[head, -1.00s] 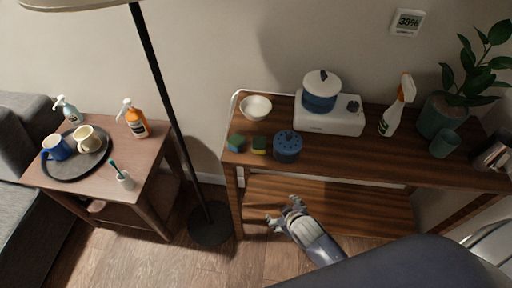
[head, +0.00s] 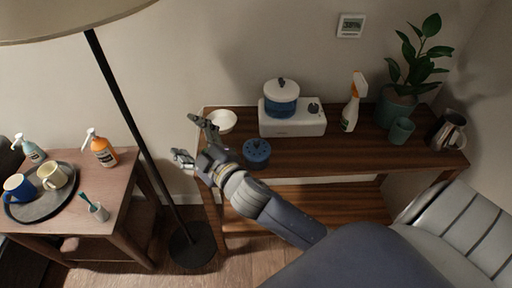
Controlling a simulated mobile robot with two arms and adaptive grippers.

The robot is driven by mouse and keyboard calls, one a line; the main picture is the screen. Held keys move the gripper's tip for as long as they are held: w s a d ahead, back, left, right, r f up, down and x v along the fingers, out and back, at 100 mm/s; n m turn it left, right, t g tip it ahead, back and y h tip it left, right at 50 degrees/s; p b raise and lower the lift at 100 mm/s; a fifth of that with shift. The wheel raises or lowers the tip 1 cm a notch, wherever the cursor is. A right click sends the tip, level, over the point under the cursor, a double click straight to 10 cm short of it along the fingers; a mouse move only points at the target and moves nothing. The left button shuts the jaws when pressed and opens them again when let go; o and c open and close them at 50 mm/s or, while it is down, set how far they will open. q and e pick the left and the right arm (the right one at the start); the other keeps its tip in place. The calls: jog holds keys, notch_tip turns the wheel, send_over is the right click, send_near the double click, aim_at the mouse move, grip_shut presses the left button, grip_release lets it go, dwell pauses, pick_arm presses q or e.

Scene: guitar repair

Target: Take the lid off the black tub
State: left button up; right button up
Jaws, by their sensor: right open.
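I see no clearly black tub in the head view. A blue round tub (head: 257,154) with small dark marks on its top stands at the front edge of the wooden shelf (head: 345,155). A blue pot (head: 281,106) with a pale lid (head: 282,89) and dark knob sits on a white appliance (head: 293,124) behind it. My right gripper (head: 187,137) is open and empty, left of the blue tub, near the shelf's left end. Its forearm passes just in front of the tub. My left gripper is not in view.
A white bowl (head: 224,121) stands just right of my right fingertips. A spray bottle (head: 352,104), a green cup (head: 401,130), a plant and a metal jug (head: 447,131) stand further right. A lamp pole (head: 137,130) rises left of the gripper, beside a side table (head: 115,190).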

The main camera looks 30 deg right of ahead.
jog(key=a+r+n+y, duration=1.1)
jog(key=r+n, duration=0.1)
jog(key=n, duration=0.1)
jog(key=s+a+n+g+y, duration=0.2)
jog(key=a+n+g+y, duration=0.4)
jog(key=n, duration=0.4)
jog(key=n+g+h, duration=1.2)
jog(key=h, duration=0.8)
send_near(256, 144)
jog(key=f, duration=0.2)
jog(key=f+p, duration=0.1)
jog(key=f, duration=0.1)
jog(key=shift+w+d+f, duration=0.1)
jog(key=shift+w+d, duration=0.05)
jog(key=shift+d, duration=0.05)
jog(key=f, duration=0.1)
jog(key=f+p, duration=0.1)
jog(key=f, duration=0.2)
jog(key=shift+s+d+f+p, duration=0.1)
jog(key=shift+s+p, duration=0.2)
jog(key=shift+d+f, duration=0.1)
jog(key=shift+f, duration=0.35)
jog(key=c, duration=1.3)
jog(key=shift+s, duration=0.15)
jog(key=c, duration=0.4)
grip_shut()
